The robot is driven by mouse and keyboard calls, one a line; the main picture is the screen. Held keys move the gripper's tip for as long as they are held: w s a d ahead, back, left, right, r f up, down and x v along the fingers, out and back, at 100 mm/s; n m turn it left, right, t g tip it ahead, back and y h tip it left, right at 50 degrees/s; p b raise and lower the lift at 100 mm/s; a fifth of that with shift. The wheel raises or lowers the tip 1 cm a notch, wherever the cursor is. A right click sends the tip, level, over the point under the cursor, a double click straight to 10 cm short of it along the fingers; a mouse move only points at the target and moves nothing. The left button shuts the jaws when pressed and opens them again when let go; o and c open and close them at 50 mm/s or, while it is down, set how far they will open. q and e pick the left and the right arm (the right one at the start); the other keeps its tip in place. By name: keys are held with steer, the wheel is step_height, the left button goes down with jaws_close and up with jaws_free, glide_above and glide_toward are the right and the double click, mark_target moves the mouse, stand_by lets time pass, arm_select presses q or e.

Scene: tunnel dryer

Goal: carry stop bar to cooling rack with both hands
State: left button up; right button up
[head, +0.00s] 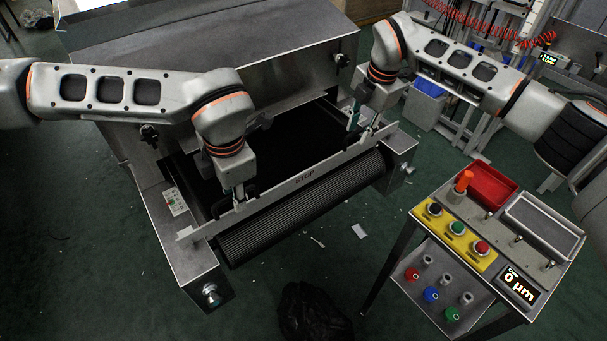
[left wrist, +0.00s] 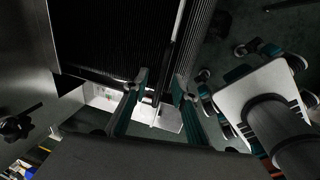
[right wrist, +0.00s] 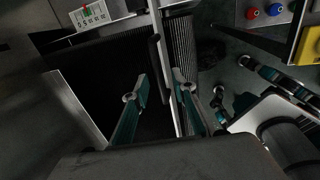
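The stop bar (head: 303,178) is a long pale metal strip marked STOP. It lies across the dryer's exit, above the ribbed roller. My left gripper (head: 239,200) is down at the bar's left part; in the left wrist view its fingers (left wrist: 162,90) stand apart on either side of the bar. My right gripper (head: 361,132) is down at the bar's right part; in the right wrist view its fingers (right wrist: 160,88) also stand apart, with the bar (right wrist: 170,75) between them. Finger contact with the bar is not clear. I cannot identify the cooling rack with certainty.
The dryer (head: 225,50) fills the middle, with a dark ribbed roller (head: 300,210) in front of the bar. A control stand (head: 475,235) with buttons and a red tray (head: 488,187) stands at the right. A black bag (head: 312,312) lies in front. Green floor is open at left.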

arm_select(q)
steer(key=shift+w+a+f, duration=0.1)
steer(key=shift+f, duration=0.6)
arm_select(e)
steer(key=shift+w+a+f, duration=0.1)
steer(key=shift+w+f, duration=0.05)
steer(key=shift+f, duration=0.55)
arm_select(q)
steer(key=shift+c, duration=0.4)
arm_select(e)
steer(key=shift+c, duration=0.4)
arm_select(q)
jaws_close()
arm_select(e)
jaws_close()
steer(key=shift+r, duration=0.1)
